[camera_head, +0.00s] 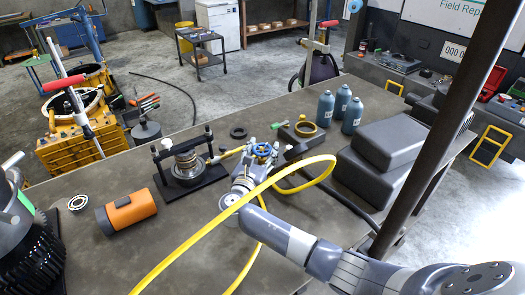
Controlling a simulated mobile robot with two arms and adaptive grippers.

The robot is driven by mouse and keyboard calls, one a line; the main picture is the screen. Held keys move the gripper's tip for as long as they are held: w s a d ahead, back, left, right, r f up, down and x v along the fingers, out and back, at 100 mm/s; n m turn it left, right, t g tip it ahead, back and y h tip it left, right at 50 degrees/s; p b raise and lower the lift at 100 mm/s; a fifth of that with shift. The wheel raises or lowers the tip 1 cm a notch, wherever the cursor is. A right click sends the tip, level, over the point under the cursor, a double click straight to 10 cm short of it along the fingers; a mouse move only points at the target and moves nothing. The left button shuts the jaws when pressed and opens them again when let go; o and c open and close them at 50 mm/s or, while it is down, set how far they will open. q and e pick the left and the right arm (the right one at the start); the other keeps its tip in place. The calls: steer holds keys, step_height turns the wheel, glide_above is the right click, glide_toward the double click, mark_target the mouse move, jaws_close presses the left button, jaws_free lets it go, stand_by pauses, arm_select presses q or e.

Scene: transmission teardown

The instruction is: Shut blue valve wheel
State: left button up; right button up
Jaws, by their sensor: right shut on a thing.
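The blue valve wheel (262,151) shows in the head view near the middle of the workbench, on a small fitting. My right gripper (259,164) reaches in from the lower right and is at the wheel's near side. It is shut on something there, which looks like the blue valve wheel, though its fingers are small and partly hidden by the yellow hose. A yellow hose (238,195) arcs across the bench and passes in front of my right gripper and wrist. My left gripper is not in view.
A black press-like fixture (186,166) stands left of the wheel. An orange-and-black cylinder (127,212) and a bearing ring (77,202) lie further left. Blue bottles (325,109) stand behind right. Dark grey cases (384,150) and a dark post (440,130) limit the right side.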

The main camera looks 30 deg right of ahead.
mark_target(263, 148)
steer(key=m+g+h+b, duration=0.2)
steer(key=g, duration=0.1)
steer(key=shift+a+f, duration=0.1)
steer(key=shift+f, duration=0.05)
steer(key=m+g+h+b, duration=0.1)
steer(key=m+g+b, duration=0.2)
steer(key=g+b, duration=0.1)
steer(key=m+g+h+b, duration=0.2)
steer(key=m+g+b, duration=0.1)
steer(key=b, duration=0.4)
steer(key=shift+g+b, duration=0.3)
steer(key=shift+g, duration=0.6)
steer(key=shift+m+g+b, duration=0.6)
steer(key=shift+g+b, duration=0.1)
steer(key=shift+b, duration=0.5)
steer(key=shift+r, duration=0.2)
steer(key=o, duration=1.1)
step_height(263, 148, up, 10)
steer(key=shift+f, duration=0.1)
